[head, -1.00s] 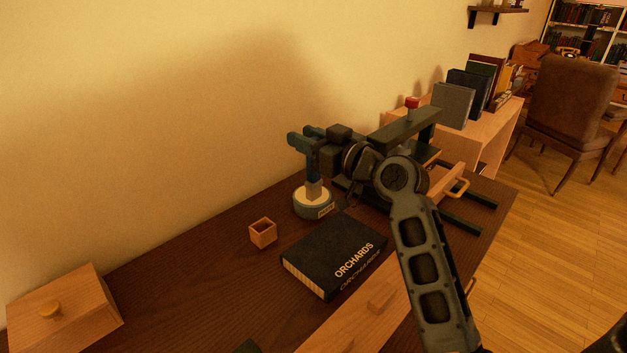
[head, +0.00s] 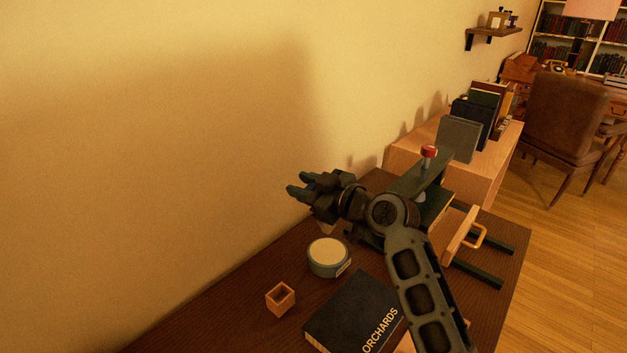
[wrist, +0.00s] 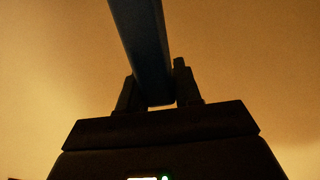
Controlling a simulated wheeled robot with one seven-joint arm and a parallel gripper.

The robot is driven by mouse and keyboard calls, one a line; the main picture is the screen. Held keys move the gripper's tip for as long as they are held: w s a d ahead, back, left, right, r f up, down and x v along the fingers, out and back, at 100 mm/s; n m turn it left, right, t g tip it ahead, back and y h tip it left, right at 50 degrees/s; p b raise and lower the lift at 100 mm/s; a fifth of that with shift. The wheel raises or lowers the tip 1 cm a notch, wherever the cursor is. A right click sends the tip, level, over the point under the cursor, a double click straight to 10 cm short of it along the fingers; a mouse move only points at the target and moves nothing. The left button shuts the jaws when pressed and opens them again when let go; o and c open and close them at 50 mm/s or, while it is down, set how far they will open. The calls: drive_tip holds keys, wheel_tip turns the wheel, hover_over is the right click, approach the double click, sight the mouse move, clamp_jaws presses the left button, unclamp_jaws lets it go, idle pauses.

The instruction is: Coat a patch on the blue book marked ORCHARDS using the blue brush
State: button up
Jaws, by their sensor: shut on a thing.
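The dark book marked ORCHARDS (head: 352,309) lies flat on the desk, cut off by the bottom edge of the head view. My gripper (head: 300,186) is raised above the desk beside the wall, higher than the book and up and left of it. In the wrist view it is shut on the blue brush (wrist: 145,45), whose blue handle runs up between the fingers (wrist: 156,88). In the head view the brush is mostly hidden by my gripper; a small pale tip shows below it. A round grey pot (head: 330,269) with a pale top stands on the desk below my gripper.
A small open wooden box (head: 281,300) stands left of the book. Behind my arm is a dark press-like frame with a red knob (head: 429,151). Upright books (head: 470,124) stand farther back.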

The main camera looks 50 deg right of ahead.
drive_tip(key=shift+f+b, duration=1.5)
drive_tip(key=shift+f, duration=1.25)
drive_tip(key=shift+f+b, duration=0.75)
drive_tip(key=shift+b, duration=0.1)
idle(0.8)
drive_tip(key=shift+r+p, duration=2.25)
drive_tip(key=shift+r, duration=1.5)
drive_tip(key=shift+f, duration=0.1)
